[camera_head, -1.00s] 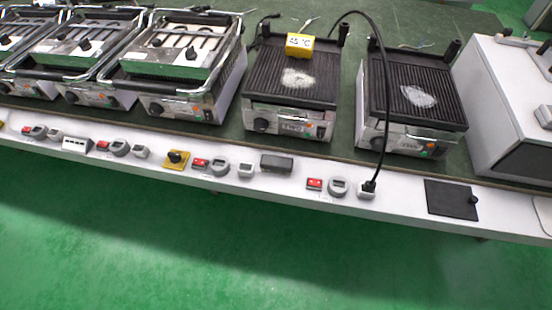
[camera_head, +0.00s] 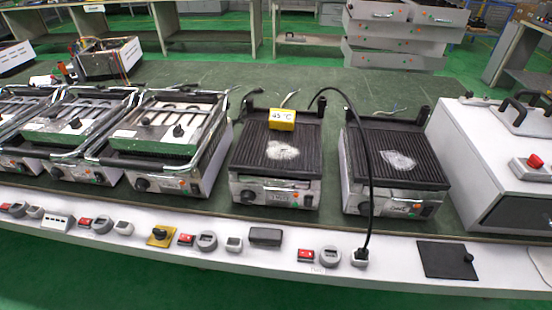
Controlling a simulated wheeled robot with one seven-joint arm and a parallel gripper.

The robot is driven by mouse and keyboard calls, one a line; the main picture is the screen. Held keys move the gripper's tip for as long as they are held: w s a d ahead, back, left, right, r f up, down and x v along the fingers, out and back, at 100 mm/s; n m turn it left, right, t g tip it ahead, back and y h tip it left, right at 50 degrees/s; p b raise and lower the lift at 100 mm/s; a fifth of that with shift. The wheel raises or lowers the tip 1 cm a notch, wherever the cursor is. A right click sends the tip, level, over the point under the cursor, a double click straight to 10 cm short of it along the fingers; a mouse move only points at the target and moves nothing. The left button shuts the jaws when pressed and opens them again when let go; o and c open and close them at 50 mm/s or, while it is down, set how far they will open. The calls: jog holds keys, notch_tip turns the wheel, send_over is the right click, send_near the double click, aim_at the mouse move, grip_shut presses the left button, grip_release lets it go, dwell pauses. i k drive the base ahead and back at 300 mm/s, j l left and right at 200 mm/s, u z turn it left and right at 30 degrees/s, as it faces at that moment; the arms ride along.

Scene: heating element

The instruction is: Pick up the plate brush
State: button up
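I cannot make out a plate brush for certain in the head view. Two ribbed grill plates, the middle one (camera_head: 252,155) and the right one (camera_head: 420,170), each carry a pale whitish patch. A yellow block marked 45 °C (camera_head: 282,119) sits at the back of the middle plate. A small dark block (camera_head: 265,237) is on the white front panel below the middle grill; I cannot tell what it is. My gripper is not in view.
Several grills with raised metal frames (camera_head: 165,135) stand to the left. A white machine with a red button (camera_head: 490,150) stands at the right. A black cable (camera_head: 369,190) arches over the right grill to a front socket.

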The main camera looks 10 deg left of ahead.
aim_at(271, 236)
jog(key=i+j+u, duration=0.9)
jog(key=i+u, duration=0.15)
jog(key=i, duration=0.3)
